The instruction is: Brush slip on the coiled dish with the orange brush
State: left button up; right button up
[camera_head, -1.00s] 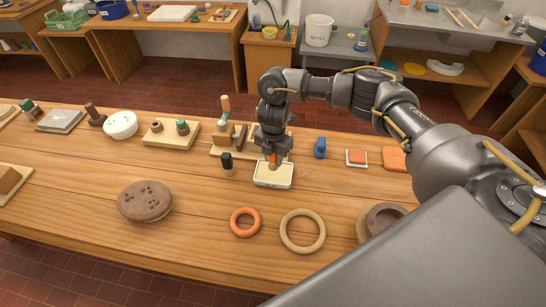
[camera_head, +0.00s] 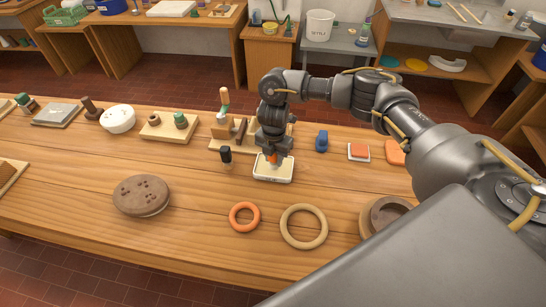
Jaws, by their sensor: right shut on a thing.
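My right gripper (camera_head: 272,150) is shut on the orange brush (camera_head: 273,158), upright with its lower end at a shallow white tray (camera_head: 275,180) that has a pale content. I cannot tell whether the bristles touch what is in the tray. A round brown dish (camera_head: 371,215), likely the coiled dish, is at the right of the table, partly hidden by my arm. My left gripper is not in view.
An orange ring (camera_head: 244,217) and a tan ring (camera_head: 304,227) lie in front of the tray. A spotted brown disc (camera_head: 142,195) is at the left. A black-topped bottle (camera_head: 226,156) and a blue object (camera_head: 321,141) flank the tray.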

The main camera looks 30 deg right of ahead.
dwell(0.4)
notch_tip(320, 180, up, 7)
jog(key=p, duration=0.6)
jog(key=shift+f+p, duration=0.1)
jog(key=shift+p, duration=0.25)
jog(key=shift+f, duration=0.1)
